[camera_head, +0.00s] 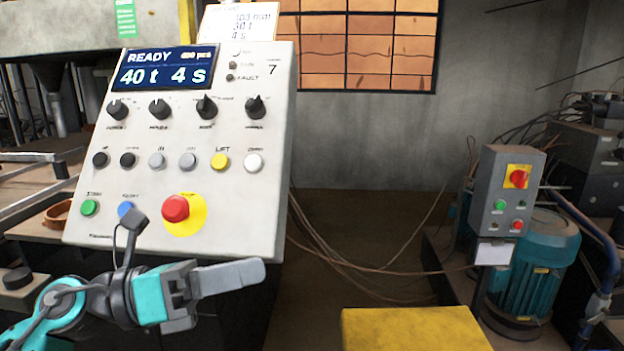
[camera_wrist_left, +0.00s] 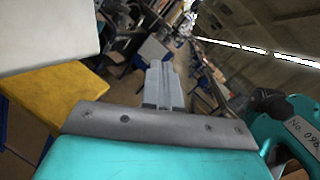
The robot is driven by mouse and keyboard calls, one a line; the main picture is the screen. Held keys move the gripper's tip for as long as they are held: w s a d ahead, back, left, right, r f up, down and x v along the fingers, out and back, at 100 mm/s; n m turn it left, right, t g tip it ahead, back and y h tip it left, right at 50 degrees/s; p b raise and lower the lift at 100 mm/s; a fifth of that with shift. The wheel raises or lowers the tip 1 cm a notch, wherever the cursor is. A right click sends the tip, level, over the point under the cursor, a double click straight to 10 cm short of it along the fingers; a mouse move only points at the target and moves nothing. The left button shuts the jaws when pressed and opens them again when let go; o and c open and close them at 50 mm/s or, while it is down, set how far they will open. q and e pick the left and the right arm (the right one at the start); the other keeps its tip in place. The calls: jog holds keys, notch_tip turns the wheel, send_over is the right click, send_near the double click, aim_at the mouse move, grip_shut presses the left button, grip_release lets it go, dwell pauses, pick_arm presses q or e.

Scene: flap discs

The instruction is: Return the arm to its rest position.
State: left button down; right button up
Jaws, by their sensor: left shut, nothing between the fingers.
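My left arm comes in from the lower left in the head view. Its gripper (camera_head: 258,273) is shut and empty, pointing right, in front of the lower edge of a white control panel (camera_head: 140,195). In the left wrist view the shut fingers (camera_wrist_left: 163,72) stick out past the grey gripper body with nothing between them. The panel has a screen reading READY, 40 t and 4 s, several black knobs, rows of buttons and a red emergency stop (camera_head: 175,208) on a yellow ring. My right gripper is not in view.
A yellow block (camera_head: 415,330) stands at the bottom right of centre. A grey switch box (camera_head: 506,195) and a teal motor (camera_head: 530,270) stand at the right. Cables run over the floor between panel and motor. The floor right of the panel looks otherwise open.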

pick_arm(q)
jog(key=w+a+f+n+t+y, duration=0.1)
jog(key=a+f+n+t+y, duration=0.25)
jog(key=f+n, duration=0.45)
jog(key=a+f+n+t+y, duration=0.2)
jog(key=f+n+t+y, duration=0.25)
jog(key=n, duration=0.85)
jog(key=w+a+f+n+t+y, duration=0.15)
jog(key=f+n+t+y, duration=0.35)
jog(key=n, duration=0.5)
jog(key=s+a+f+n+g+y, duration=0.1)
jog(key=s+f+n+g, duration=0.2)
jog(key=s+f+n, duration=0.2)
jog(key=s+a+f+n+g+y+p, duration=0.1)
jog(key=s+f+n+g, duration=0.3)
jog(key=f, duration=1)
jog(key=s+n+y, duration=0.1)
jog(key=s+n, duration=0.1)
jog(key=s, duration=0.2)
jog(key=shift+s+n+y, duration=0.3)
jog(key=shift+s, duration=0.05)
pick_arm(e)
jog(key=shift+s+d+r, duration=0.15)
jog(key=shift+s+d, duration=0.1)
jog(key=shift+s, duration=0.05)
pick_arm(q)
jog(key=shift+a, duration=0.1)
